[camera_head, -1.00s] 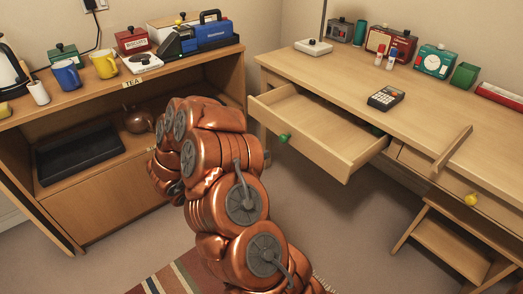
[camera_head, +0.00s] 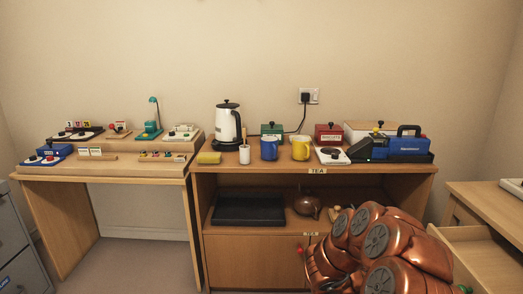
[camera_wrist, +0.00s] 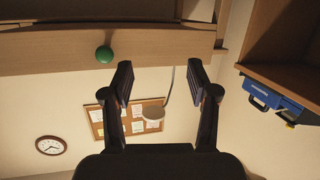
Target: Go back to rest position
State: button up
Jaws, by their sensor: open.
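My gripper (camera_wrist: 163,85) is open and empty in the wrist view, with its two dark fingers apart. A green knob (camera_wrist: 104,54) on a wooden front shows beyond and left of the fingers, not touched by them. In the head view my copper-coloured arm (camera_head: 385,250) is folded at the lower right, in front of the tea cabinet (camera_head: 250,247). The gripper itself cannot be made out there.
An open drawer (camera_head: 480,262) of the right-hand desk stands close to my arm. The cabinet top holds a kettle (camera_head: 227,125), a blue mug (camera_head: 269,148), a yellow mug (camera_head: 301,148) and a blue machine (camera_head: 408,146). Floor (camera_head: 145,268) shows free at lower left.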

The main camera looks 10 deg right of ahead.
jog(key=w+a+r+n+t+y, duration=0.2)
jog(key=w+a+t+y, duration=0.25)
jog(key=w+a, duration=0.35)
jog(key=w+a+r+n+t+y, duration=0.35)
jog(key=w+a+y, duration=0.2)
jog(key=a, duration=0.35)
jog(key=s+a+r+n+y, duration=0.2)
jog(key=s+a+n+y, duration=0.15)
jog(key=a, duration=0.55)
jog(key=s+a+r+n+y, duration=0.2)
jog(key=s+a+y, duration=0.2)
jog(key=a, duration=0.4)
jog(key=s+a+n+g+y, duration=0.2)
jog(key=s+a+n+g, duration=0.15)
jog(key=s, duration=0.55)
jog(key=s+d+n+g+h, duration=0.15)
jog(key=s+d+g, duration=0.3)
jog(key=s, duration=0.95)
jog(key=s+d+g+h, duration=0.3)
jog(key=s+d+g, duration=0.15)
jog(key=s, duration=0.95)
notch_tip(320, 180, up, 24)
jog(key=s+t+p, duration=0.1)
jog(key=p, duration=2.2)
jog(key=shift+d, duration=0.3)
